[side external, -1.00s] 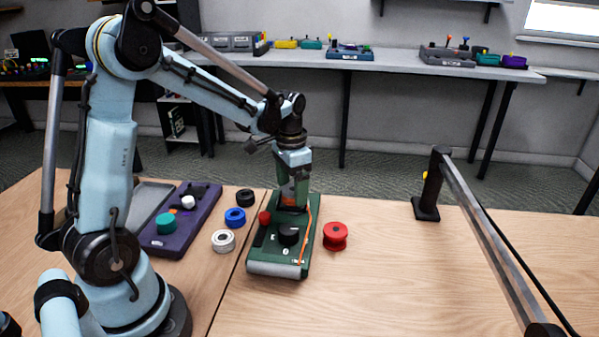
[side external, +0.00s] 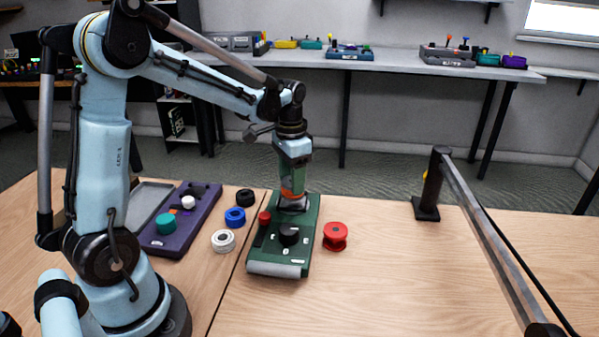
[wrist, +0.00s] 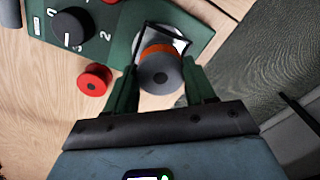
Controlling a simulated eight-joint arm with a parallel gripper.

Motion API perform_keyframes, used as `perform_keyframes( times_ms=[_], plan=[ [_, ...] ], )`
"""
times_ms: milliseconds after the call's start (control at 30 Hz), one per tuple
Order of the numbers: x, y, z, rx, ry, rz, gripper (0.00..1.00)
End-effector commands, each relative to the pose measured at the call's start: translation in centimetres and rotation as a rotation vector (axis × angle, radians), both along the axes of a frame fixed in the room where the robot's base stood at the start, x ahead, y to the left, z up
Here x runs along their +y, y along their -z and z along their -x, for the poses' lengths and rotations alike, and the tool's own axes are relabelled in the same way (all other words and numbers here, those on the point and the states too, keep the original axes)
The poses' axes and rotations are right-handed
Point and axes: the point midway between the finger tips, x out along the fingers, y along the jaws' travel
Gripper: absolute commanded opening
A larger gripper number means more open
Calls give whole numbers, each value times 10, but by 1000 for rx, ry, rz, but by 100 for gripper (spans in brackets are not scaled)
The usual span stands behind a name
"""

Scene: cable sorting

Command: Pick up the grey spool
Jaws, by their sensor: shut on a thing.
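The grey spool (wrist: 160,77) sits between the two green fingers of my gripper (wrist: 158,70) in the wrist view. An orange band (wrist: 157,50), apparently cable, shows around it. My gripper (side external: 292,193) is shut on the spool, at the far end of the green device (side external: 268,250). In the side view the fingers mostly hide the spool, with a bit of orange showing. A white, black-edged patch lies behind the spool on the device in the wrist view. I cannot tell whether the spool still touches the device.
A red spool (side external: 335,236) stands right of the device. Black (side external: 245,198), blue (side external: 235,218) and white (side external: 223,241) spools stand to its left, beside a purple device (side external: 165,243). A black post (side external: 428,190) stands at right.

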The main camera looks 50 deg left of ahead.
Motion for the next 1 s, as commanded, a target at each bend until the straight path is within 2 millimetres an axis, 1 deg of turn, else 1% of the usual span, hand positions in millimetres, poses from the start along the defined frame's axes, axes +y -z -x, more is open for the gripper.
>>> perform_keyframes(
  times_ms=[100,200,400,500,600,800,1000],
  plan=[
    [0,-21,0,1,0,0,20],
    [-26,-33,7,1,7,0,20],
    [-69,-60,17,1,7,0,20],
    [-86,-70,21,1,5,0,20],
    [-99,-78,24,1,4,0,20],
    [-112,-87,28,1,1,0,20],
    [-114,-88,28,1,-1,0,20]
  ],
)
